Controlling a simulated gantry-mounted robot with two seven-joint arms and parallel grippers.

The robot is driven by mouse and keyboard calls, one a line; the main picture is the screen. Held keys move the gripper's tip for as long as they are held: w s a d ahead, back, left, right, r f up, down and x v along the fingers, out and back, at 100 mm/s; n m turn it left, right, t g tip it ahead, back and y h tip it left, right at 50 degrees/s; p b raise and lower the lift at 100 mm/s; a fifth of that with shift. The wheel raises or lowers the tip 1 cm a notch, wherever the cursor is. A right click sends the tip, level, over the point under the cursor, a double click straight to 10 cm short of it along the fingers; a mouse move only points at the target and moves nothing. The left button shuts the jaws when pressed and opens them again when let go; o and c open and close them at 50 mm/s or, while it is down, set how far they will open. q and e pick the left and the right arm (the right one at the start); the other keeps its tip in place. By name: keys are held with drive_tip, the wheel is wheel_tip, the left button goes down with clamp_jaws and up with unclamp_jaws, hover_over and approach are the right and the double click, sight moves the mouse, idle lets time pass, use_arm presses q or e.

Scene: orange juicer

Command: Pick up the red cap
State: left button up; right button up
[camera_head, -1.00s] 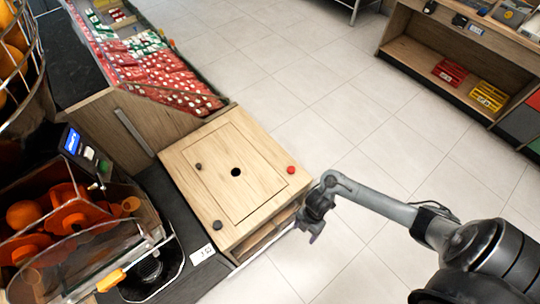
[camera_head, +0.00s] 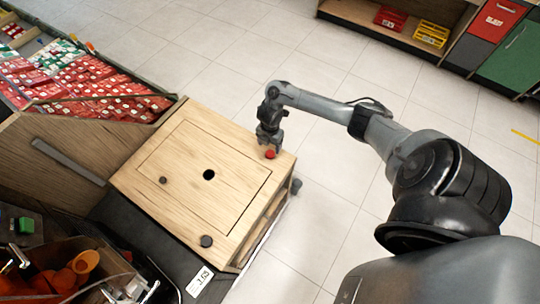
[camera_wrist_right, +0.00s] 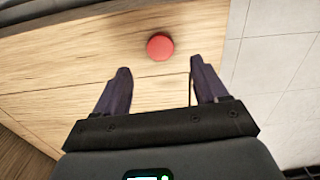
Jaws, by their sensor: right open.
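The red cap (camera_head: 270,154) lies on the wooden box top (camera_head: 185,140), near its right edge. In the right wrist view the red cap (camera_wrist_right: 160,46) is a round disc on the wood, just beyond the fingertips and roughly centred between them. My right gripper (camera_head: 268,142) is right at the cap in the head view, above the box edge. In the right wrist view my right gripper (camera_wrist_right: 160,72) is open, with nothing between its dark fingers. My left gripper is not in view.
The box top also has a dark hole (camera_head: 209,174), a small dark knob (camera_head: 163,180) and a larger dark cap (camera_head: 206,241). Red and green packs (camera_head: 90,85) fill a display at the upper left. A juicer with orange parts (camera_head: 75,275) stands lower left. Open tiled floor lies right of the box.

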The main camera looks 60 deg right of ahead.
sight(270, 153)
drive_tip(key=shift+d+f+b, duration=0.1)
drive_tip(key=shift+f+b, duration=0.7)
drive_tip(key=shift+f, duration=2.45)
drive_tip(key=shift+c, duration=0.4)
drive_tip(key=c, duration=1)
drive_tip(key=shift+c, duration=0.2)
